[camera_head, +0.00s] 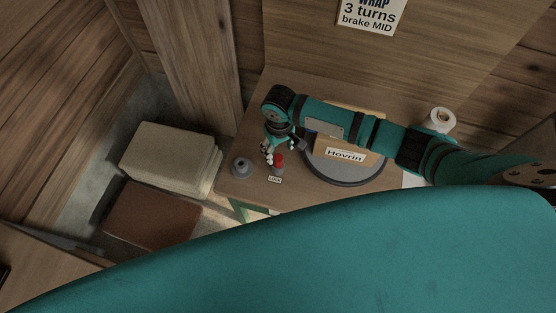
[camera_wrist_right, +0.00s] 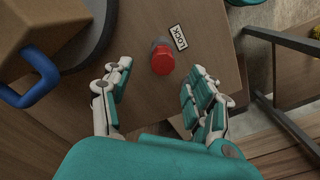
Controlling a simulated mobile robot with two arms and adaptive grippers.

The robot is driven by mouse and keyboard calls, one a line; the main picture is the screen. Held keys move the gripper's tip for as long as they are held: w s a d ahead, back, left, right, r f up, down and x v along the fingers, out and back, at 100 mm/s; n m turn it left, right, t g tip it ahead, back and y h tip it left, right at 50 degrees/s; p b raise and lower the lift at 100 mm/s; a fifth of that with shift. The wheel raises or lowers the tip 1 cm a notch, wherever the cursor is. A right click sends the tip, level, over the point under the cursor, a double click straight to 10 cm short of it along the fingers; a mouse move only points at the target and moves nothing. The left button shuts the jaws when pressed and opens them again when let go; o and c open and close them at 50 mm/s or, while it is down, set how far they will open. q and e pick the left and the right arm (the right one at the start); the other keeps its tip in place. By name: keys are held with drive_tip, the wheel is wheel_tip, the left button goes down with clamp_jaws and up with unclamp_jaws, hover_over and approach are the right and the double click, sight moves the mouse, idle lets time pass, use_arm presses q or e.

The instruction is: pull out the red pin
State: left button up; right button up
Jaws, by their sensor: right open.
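The red pin (camera_head: 278,160) stands on the wooden table beside a small tag reading LOCK (camera_head: 274,179). In the right wrist view the red pin (camera_wrist_right: 163,62) shows its round red top, with the LOCK tag (camera_wrist_right: 178,37) next to it. My right gripper (camera_head: 270,151) is just behind and left of the pin in the head view. In the right wrist view my right gripper (camera_wrist_right: 158,90) is open, its fingers spread, with the pin ahead between the fingertips and nothing held. My left gripper is in neither view.
A dark round turntable (camera_head: 345,178) carries a cardboard box labelled Hovrin (camera_head: 372,148), which has a blue handle (camera_wrist_right: 38,82). A grey knob-like object (camera_head: 241,166) stands left of the pin. A white roll (camera_head: 442,120) is at the back right. Stacked pale slabs (camera_head: 165,156) lie left, beyond the table edge.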

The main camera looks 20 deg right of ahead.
sight(278, 157)
drive_tip(key=shift+f, duration=0.6)
wheel_tip(278, 157, down, 4)
drive_tip(key=shift+s+a+r, duration=0.1)
drive_tip(key=shift+a+r, duration=0.05)
drive_tip(key=shift+f, duration=0.35)
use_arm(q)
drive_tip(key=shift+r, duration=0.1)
use_arm(e)
clamp_jaws()
